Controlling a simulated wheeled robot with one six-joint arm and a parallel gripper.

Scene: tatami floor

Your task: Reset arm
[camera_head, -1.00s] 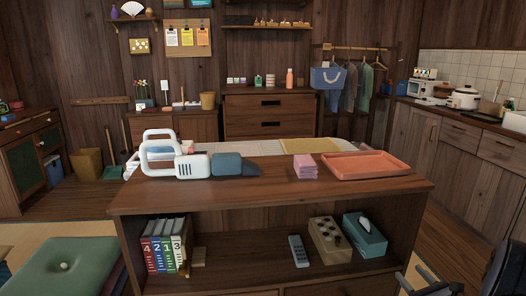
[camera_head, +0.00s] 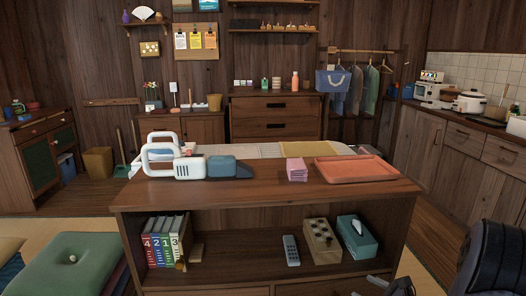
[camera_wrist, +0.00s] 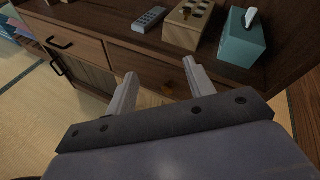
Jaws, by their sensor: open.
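My gripper (camera_wrist: 158,88) is open and empty in the wrist view, its two pale fingers spread apart. It is in front of the low wooden cabinet (camera_wrist: 140,55), below the shelf with the remote. In the head view part of my arm (camera_head: 492,258) shows at the lower right, and a grey piece at the bottom edge may be the gripper, but its fingers are not clear there.
The cabinet (camera_head: 240,190) bears a white-and-blue handheld vacuum (camera_head: 190,168), pink blocks (camera_head: 296,170) and an orange tray (camera_head: 355,169). Its shelf holds binders (camera_head: 163,243), a remote (camera_head: 290,250), a wooden box (camera_head: 322,240) and a teal tissue box (camera_head: 356,237). A green cushion (camera_head: 60,262) lies at left.

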